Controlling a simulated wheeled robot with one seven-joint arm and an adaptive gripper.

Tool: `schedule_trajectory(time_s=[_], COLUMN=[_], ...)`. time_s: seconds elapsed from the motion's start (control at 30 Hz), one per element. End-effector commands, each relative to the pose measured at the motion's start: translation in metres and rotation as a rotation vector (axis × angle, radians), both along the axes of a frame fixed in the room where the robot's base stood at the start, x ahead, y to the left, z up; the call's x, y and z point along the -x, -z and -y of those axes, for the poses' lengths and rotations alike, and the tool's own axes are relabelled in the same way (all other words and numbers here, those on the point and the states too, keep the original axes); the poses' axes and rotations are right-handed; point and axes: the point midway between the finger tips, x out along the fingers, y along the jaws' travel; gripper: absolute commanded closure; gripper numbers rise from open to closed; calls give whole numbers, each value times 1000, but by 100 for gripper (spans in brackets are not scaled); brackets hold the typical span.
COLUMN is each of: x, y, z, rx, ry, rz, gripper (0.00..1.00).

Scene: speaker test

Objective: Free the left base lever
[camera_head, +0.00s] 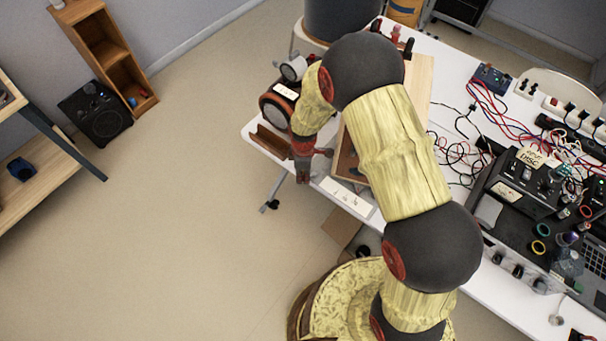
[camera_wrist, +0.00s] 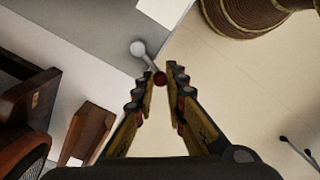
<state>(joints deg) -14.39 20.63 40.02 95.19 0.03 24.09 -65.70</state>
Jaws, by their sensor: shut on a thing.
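The lever (camera_wrist: 148,62) is a thin rod with a pale round end and a dark red knob (camera_wrist: 159,79), at the edge of the table in the wrist view. My gripper (camera_wrist: 161,72) has its two fingertips at either side of the red knob end and is shut on the lever. In the head view, my gripper (camera_head: 303,176) points down at the front left edge of the white table (camera_head: 350,197). My arm covers part of the work area there, and the lever cannot be made out clearly in that view.
A round, dark speaker unit with an orange-red rim (camera_head: 278,103) stands on the table beside my wrist. A brown wooden block (camera_head: 270,140) lies near the table's corner. Cables (camera_head: 480,110) and instruments (camera_head: 525,180) crowd the right side.

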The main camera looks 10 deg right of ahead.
Motion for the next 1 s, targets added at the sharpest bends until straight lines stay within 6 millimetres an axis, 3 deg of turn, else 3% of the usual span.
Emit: schedule_trajectory(time_s=[0.23, 0.27, 0.6, 1.0], x=[1, 1, 1, -1], y=[0, 0, 0, -8], z=[1, 1, 1, 0], rx=[2, 2, 1, 0], ry=[0, 0, 1, 1], rz=[-2, -2, -2, 1], gripper=[100, 87, 68, 68])
